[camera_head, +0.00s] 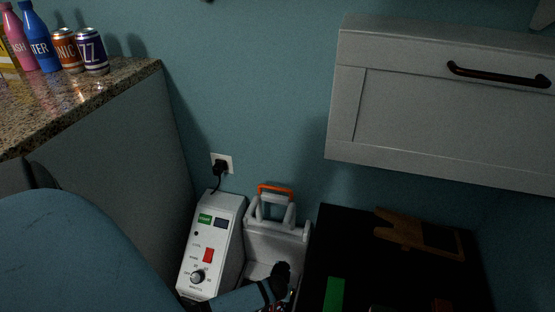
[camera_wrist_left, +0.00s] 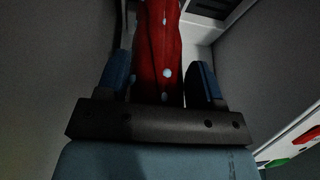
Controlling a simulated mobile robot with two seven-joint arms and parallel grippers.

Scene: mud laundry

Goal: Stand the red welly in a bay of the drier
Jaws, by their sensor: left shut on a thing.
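The red welly (camera_wrist_left: 160,45), with pale spots, is between the two blue-sided fingers of my left gripper (camera_wrist_left: 166,80), which is shut on it. The white drier (camera_head: 262,240) stands on the floor against the wall in the head view, with an orange-topped upright frame and a control panel (camera_head: 207,250). The panel's edge also shows at lower right in the left wrist view (camera_wrist_left: 290,150). My left gripper (camera_head: 279,285) is low over the drier's front in the head view; the welly is almost wholly hidden there. My right gripper is in neither view.
A granite counter (camera_head: 100,95) with bottles and cans stands at left. A black-topped unit (camera_head: 345,235) carrying a wooden item (camera_head: 405,235) and a green block (camera_head: 334,294) is close right of the drier. A grey cabinet (camera_head: 440,110) hangs above.

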